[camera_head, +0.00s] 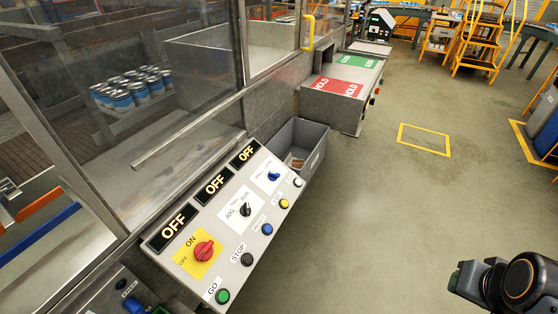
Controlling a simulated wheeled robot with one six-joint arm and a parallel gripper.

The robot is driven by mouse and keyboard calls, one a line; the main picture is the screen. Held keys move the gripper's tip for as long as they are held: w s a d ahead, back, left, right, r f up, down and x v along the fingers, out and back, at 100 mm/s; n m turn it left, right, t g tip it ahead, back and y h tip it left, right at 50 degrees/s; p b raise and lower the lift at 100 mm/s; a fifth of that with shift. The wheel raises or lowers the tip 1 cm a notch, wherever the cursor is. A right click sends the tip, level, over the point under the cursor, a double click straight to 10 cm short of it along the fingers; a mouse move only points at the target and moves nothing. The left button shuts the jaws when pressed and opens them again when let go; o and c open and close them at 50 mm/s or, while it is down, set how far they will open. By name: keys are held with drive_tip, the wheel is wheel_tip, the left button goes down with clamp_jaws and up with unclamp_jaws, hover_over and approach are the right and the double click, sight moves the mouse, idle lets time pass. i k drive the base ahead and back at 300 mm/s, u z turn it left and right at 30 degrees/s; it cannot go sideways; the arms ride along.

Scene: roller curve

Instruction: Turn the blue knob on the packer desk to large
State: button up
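The sloped grey desk panel (216,272) stands at lower centre in the head view. A small blue knob (274,176) sits on a white label plate (262,170) near its far right end. The lettering around this knob is too small to read, so I cannot tell its setting. A black JOG/RUN knob (245,210) and a red ON/OFF knob (204,250) sit nearer on the same panel. Part of my dark arm (496,284) shows at the lower right, well apart from the panel. My gripper's fingers are not in view.
Green, black, blue, yellow and white buttons line the panel's front edge; three OFF displays (214,185) line its back. A grey bin (312,152) stands just beyond. Another blue knob (133,305) shows at lower left. The floor (380,220) to the right is clear.

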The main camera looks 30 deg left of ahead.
sight(272, 176)
drive_tip(key=u, duration=0.6)
drive_tip(key=i, duration=0.9)
drive_tip(key=u, duration=1.25)
drive_tip(key=i, duration=0.45)
drive_tip(key=u, duration=0.5)
